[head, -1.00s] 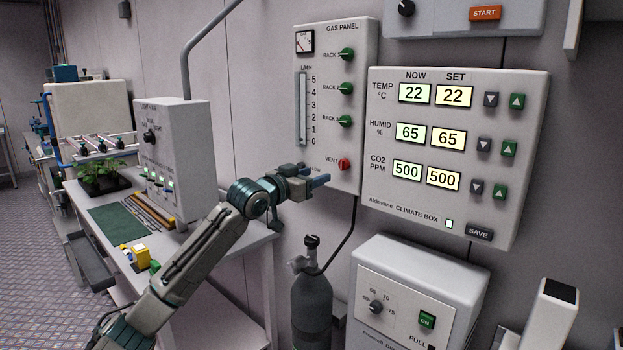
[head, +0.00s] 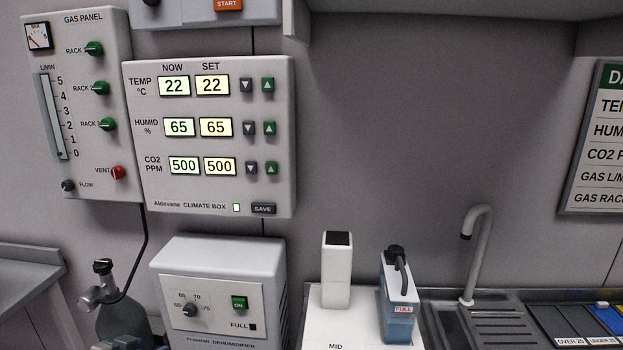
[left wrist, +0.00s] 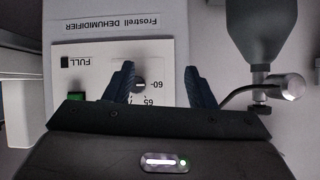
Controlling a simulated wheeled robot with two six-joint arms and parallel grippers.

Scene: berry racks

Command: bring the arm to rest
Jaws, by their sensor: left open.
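My left gripper (left wrist: 160,85) shows in the left wrist view with its two dark blue fingers apart and nothing between them. Behind the fingers is the front of the dehumidifier (left wrist: 110,20), upside down in that view, with its dial seen between the fingers. The same dehumidifier stands at the lower left of the head view (head: 215,262). My right gripper is in no view.
The gas panel (head: 85,45) and climate box (head: 165,206) hang on the wall. A gas cylinder (head: 122,325) stands left of the dehumidifier. A white block (head: 337,275), a blue-filled container (head: 399,300) and a sink tap (head: 478,250) are at right.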

